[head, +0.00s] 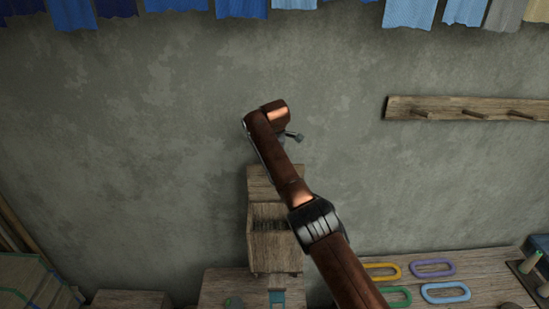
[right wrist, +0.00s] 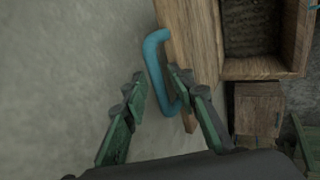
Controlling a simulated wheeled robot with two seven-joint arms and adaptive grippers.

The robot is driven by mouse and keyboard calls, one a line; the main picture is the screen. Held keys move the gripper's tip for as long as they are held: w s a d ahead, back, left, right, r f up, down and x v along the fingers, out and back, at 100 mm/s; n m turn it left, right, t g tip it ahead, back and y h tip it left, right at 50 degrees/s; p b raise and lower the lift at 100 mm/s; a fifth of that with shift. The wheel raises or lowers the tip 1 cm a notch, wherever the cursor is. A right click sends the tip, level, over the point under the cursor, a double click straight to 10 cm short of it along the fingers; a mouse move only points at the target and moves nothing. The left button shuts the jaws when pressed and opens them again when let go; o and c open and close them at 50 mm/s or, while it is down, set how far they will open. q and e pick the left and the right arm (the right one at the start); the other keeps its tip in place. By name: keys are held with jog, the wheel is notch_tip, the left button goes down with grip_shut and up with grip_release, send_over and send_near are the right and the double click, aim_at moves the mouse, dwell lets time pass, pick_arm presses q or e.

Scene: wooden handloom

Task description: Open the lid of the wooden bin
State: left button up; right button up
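The wooden bin (head: 275,250) stands against the wall at the middle of the head view, partly behind my right arm. Its lid (head: 259,182) is raised at the back, and the bin's dark inside shows. In the right wrist view the lid (right wrist: 190,35) appears as a wooden panel with a blue handle (right wrist: 154,55) on its outer face. My right gripper (right wrist: 157,75) is open, its fingers on either side of the handle. The right finger overlaps the handle's lower part; I cannot tell whether it touches. My left gripper is not in view.
A wooden table (head: 485,291) at lower right holds several coloured oval rings. A peg rail (head: 465,108) is on the wall at right. Blue cloths (head: 240,8) hang along the top. The wall left of the bin is clear.

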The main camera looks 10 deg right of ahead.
jog(key=v, duration=1.2)
jog(key=shift+f, duration=0.15)
